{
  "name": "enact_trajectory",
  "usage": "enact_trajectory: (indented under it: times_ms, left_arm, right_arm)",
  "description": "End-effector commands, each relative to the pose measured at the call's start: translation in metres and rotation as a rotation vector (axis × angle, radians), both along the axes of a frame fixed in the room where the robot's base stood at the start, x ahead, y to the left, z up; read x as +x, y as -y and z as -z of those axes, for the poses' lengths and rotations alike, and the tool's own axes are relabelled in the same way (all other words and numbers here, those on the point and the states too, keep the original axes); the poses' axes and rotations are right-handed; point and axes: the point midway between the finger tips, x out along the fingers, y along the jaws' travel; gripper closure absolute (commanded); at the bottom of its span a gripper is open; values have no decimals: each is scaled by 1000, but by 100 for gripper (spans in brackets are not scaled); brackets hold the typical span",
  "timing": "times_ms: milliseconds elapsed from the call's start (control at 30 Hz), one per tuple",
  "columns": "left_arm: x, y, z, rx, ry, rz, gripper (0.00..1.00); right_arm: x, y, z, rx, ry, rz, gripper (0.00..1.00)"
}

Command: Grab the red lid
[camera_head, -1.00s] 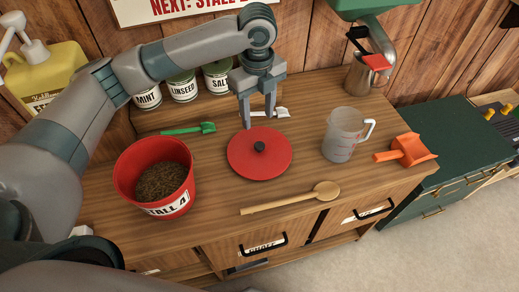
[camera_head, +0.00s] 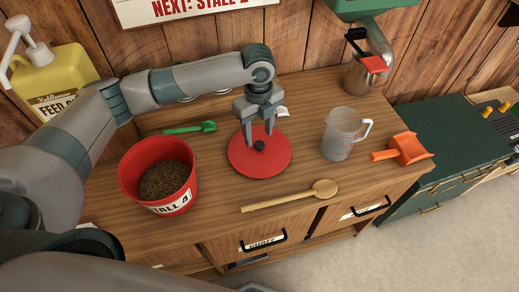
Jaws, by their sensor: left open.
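The right gripper does not show.
A red bucket (camera_head: 133,180) of feed stands left of the lid. A clear measuring jug (camera_head: 338,137) and an orange scoop (camera_head: 409,149) stand to the right. A wooden spoon (camera_head: 290,196) lies in front, and a green scoop (camera_head: 188,128) lies behind left.

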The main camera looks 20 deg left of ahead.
Motion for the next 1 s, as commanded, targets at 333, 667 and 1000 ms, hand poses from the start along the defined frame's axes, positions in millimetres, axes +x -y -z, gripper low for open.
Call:
enact_trajectory:
  times_ms: [333,667,1000]
  left_arm:
    - [4,1,38,2,-3,-1,53]
    - [5,1,47,1,1,1,53]
    - [5,1,47,1,1,0,70]
  right_arm:
    - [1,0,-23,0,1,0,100]
    - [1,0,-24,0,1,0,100]
    - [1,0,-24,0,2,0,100]
